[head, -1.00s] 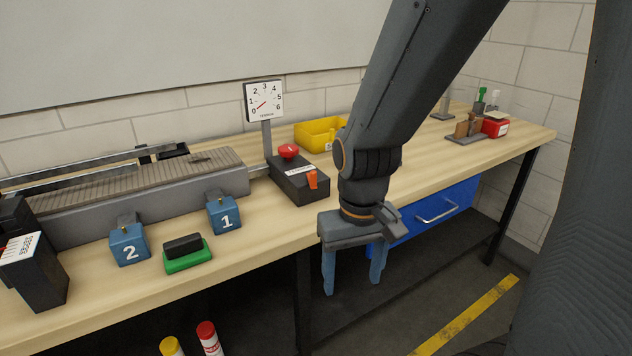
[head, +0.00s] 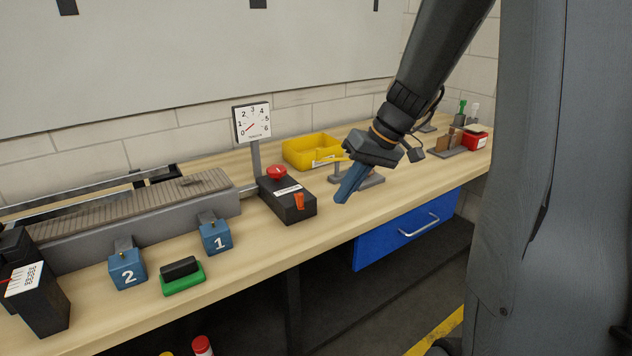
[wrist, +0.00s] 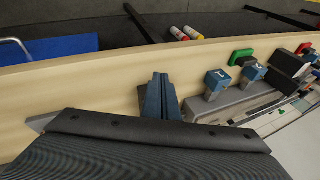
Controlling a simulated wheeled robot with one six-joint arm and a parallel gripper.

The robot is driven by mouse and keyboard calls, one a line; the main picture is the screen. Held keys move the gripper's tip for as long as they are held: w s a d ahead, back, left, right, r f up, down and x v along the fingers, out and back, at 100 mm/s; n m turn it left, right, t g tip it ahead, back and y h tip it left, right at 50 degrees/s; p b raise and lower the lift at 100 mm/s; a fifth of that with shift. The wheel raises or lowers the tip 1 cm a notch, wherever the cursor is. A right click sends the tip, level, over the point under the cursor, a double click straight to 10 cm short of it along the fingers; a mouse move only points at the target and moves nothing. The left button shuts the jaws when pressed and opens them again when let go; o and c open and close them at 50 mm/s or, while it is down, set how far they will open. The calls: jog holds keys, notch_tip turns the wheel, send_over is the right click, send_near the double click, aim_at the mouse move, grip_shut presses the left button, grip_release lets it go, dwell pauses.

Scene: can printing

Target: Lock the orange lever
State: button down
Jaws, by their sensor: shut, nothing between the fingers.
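The small orange lever (head: 299,201) sits on the front of a black control box (head: 284,209), which has a red mushroom button (head: 277,172) on top. My gripper (head: 343,197) is to the right of the box, above the tabletop and apart from the lever. Its blue fingers are together, empty, and point down and to the left. In the wrist view the closed fingers (wrist: 158,90) show over the wooden bench. I cannot make out the orange lever in the wrist view.
A gauge (head: 252,122) stands on a post behind the box. A yellow bin (head: 311,151) and a grey stand (head: 367,181) are close to my gripper. The bench front by the lever is clear.

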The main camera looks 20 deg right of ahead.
aim_at(299, 195)
jog(key=w+d+r+t+y+p, duration=0.1)
jog(key=w+d+r, duration=0.3)
jog(key=r, duration=0.1)
jog(key=shift+w+d+n+t, duration=0.15)
jog(key=shift+w+n+t, duration=0.05)
jog(key=shift+n+t, duration=0.2)
jog(key=w+a+f+p, duration=0.3)
jog(key=a+f+p, duration=0.2)
jog(key=a+f, duration=0.3)
jog(key=shift+a, duration=0.5)
jog(key=shift+f+b, duration=0.1)
jog(key=shift+b, duration=0.45)
